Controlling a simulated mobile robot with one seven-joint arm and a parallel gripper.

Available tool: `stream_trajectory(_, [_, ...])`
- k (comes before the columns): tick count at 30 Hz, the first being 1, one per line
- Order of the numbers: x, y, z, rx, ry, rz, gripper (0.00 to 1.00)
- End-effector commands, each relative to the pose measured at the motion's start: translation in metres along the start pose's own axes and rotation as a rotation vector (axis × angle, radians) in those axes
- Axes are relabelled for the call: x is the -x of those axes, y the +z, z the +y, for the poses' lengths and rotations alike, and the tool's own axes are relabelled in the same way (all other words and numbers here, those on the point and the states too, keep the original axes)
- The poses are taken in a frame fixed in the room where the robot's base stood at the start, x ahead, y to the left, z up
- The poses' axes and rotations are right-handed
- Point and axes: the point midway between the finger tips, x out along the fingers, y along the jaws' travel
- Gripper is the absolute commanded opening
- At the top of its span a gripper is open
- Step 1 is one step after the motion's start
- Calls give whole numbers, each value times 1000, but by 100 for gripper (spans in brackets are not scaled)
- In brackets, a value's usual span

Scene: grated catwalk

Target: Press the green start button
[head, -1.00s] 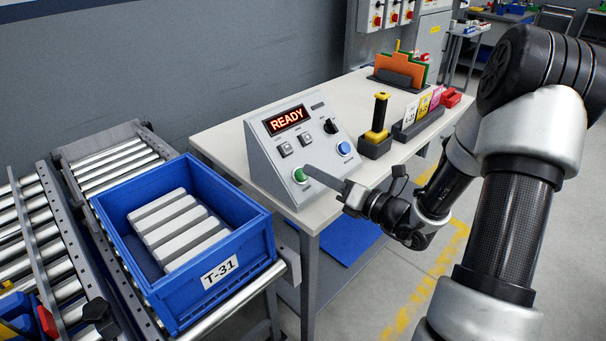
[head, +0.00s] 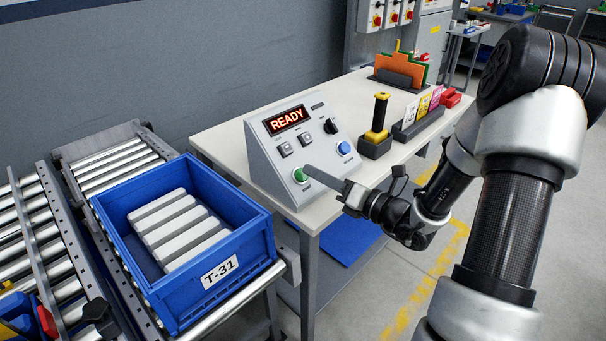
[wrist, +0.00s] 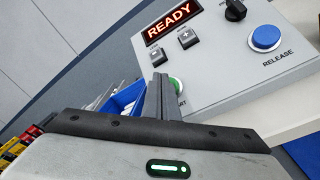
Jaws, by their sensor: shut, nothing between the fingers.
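The green start button (head: 300,175) is on the lower left of the sloped grey control box (head: 268,160). The box's display (head: 287,119) reads READY in red. My gripper (head: 309,168) is shut and empty, with its fingertips right at the green button in the head view. In the wrist view, the shut fingers (wrist: 160,90) cover part of the green button (wrist: 176,85) and of its label. I cannot tell whether the tips touch the button.
A blue RELEASE button (head: 344,148), a black knob (head: 331,126) and two square buttons share the panel. A blue T-31 bin (head: 222,272) with white bars stands on rollers at left. A yellow-black handled tool (head: 379,115) stands on the table (head: 225,135).

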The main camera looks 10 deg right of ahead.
Motion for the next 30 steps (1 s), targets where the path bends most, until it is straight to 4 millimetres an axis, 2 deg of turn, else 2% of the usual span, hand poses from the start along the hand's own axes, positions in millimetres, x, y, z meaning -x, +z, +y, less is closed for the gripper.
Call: stream_trajectory(30, [-7, -5, -5, 0, 1, 0, 0])
